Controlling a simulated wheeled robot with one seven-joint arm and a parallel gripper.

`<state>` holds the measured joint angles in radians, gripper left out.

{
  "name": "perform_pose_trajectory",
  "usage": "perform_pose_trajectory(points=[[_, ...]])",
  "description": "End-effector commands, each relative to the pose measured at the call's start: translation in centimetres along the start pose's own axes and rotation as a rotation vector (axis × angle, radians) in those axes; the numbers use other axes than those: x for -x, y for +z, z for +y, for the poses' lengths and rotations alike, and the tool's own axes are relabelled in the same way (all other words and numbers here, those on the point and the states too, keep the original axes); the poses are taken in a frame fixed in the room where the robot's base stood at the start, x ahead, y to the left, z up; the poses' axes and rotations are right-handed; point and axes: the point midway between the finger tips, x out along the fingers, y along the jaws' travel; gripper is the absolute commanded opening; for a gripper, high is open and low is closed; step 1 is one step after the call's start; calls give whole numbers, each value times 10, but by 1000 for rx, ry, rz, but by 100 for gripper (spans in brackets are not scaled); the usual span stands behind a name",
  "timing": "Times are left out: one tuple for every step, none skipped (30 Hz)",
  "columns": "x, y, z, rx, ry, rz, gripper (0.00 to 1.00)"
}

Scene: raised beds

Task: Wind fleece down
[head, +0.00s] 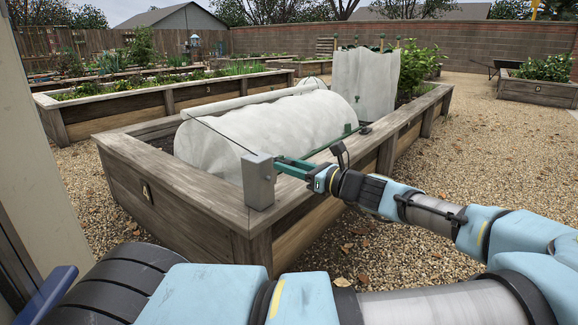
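White fleece (268,130) lies as a rounded tunnel over the near raised bed (180,172). A grey box (258,182) stands on the bed's near corner, and a thin dark line runs from it toward the upper left across the fleece. My gripper (284,163) reaches in from the right with its green fingers against or just behind the box's right side. The fingertips are partly hidden by the box, so I cannot tell whether they are shut or hold anything.
A second white sheet (364,84) hangs upright at the bed's far end, beside leafy plants (420,66). Another raised bed (180,92) lies to the left. Gravel (480,150) is open on the right. A brick wall (400,45) closes the back.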

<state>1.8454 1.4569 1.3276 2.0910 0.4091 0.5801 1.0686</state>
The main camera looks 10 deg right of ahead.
Motion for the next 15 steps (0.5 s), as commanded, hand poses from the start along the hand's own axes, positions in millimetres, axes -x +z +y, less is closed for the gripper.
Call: perform_pose_trajectory(points=[[0, 0, 0, 0, 0, 0, 29], [0, 0, 0, 0, 0, 0, 25], [0, 0, 0, 0, 0, 0, 21], [0, 0, 0, 0, 0, 0, 17], [0, 0, 0, 0, 0, 0, 14], [0, 0, 0, 0, 0, 0, 10], [0, 0, 0, 0, 0, 0, 6], [0, 0, 0, 0, 0, 0, 3], [0, 0, 0, 0, 0, 0, 0], [0, 0, 0, 0, 0, 0, 0], [0, 0, 0, 0, -1, 0, 0], [0, 0, 0, 0, -1, 0, 0], [0, 0, 0, 0, -1, 0, 0], [0, 0, 0, 0, -1, 0, 0], [0, 0, 0, 0, -1, 0, 0]])
